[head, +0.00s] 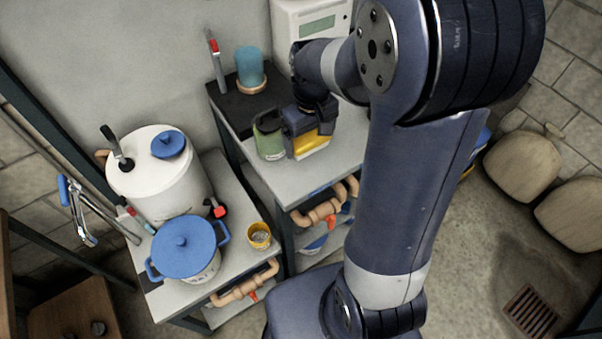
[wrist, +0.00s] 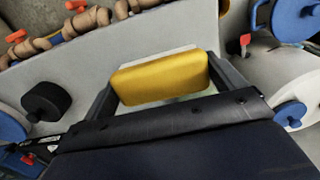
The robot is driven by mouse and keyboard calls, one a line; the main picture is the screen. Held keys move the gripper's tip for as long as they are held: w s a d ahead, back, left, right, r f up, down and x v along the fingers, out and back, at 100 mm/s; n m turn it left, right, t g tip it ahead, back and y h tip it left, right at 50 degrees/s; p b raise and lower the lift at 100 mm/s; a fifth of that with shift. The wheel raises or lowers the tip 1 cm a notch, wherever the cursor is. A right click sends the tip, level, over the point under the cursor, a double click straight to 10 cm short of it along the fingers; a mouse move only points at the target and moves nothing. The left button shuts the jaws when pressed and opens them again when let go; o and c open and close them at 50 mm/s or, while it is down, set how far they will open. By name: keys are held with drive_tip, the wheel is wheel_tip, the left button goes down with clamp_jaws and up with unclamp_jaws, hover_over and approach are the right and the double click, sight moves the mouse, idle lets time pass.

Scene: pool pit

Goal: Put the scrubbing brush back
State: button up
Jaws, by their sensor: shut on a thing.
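The scrubbing brush (head: 313,144) appears as a yellow block with a pale underside, at the front part of the grey bench (head: 284,180) in the head view. My gripper (head: 307,122) is above it and shut on it. In the wrist view the yellow brush (wrist: 160,78) sits between the two fingers of my gripper (wrist: 164,76), one at each end. I cannot tell whether its underside touches the bench top. A green open container (head: 268,138) stands just left of the brush.
A black mat (head: 238,108) behind holds a blue cup (head: 250,66) and an upright red-and-grey tool (head: 216,60). A white device (head: 312,18) stands at the back. A lower bench at left carries a white drum (head: 150,185), blue-lidded pot (head: 182,252) and yellow cup (head: 259,235).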

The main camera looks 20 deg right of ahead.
sight(309, 171)
wheel_tip(309, 171, down, 10)
drive_tip(key=shift+r+p, duration=0.25)
drive_tip(key=shift+p, duration=0.15)
drive_tip(key=shift+f, duration=0.2)
drive_tip(key=o, duration=0.7)
drive_tip(key=shift+r, duration=0.15)
drive_tip(key=shift+w+r, duration=0.1)
drive_tip(key=shift+r, duration=0.5)
wheel_tip(309, 171, up, 11)
